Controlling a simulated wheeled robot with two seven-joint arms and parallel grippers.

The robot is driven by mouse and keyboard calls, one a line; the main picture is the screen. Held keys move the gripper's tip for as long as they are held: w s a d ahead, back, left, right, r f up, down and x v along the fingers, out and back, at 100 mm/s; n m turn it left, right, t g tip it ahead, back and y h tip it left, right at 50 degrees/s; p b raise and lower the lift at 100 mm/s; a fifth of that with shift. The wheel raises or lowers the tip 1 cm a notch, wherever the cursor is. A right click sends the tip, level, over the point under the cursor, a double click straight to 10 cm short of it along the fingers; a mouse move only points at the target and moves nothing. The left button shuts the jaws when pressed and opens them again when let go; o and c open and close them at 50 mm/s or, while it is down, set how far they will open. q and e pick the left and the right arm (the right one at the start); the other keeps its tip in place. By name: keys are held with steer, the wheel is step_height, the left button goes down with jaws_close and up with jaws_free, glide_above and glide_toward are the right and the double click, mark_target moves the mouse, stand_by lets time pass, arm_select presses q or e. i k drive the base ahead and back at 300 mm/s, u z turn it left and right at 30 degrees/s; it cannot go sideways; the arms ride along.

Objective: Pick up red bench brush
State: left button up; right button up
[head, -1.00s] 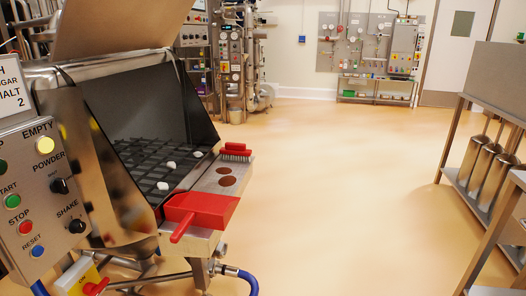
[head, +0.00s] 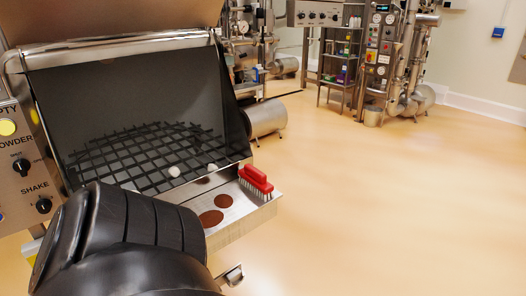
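The red bench brush (head: 256,180) lies on the steel ledge (head: 241,213) at the right side of the hopper, with its pale bristles facing down and its red back up. Nothing touches it from above. A large black link, which looks like part of my arm, fills the lower left of the head view and covers the near part of the hopper and ledge. Neither of my grippers shows. The red dustpan seen earlier is not visible now.
The open hopper has a dark grid (head: 140,160) with white lumps (head: 174,172) on it. Two brown patches (head: 211,218) mark the ledge beside the brush. A control panel (head: 22,165) stands at the left. The floor to the right is clear.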

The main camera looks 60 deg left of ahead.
mark_target(251, 176)
steer(key=u, duration=1.1)
steer(key=i, duration=1.15)
steer(key=u, duration=1.1)
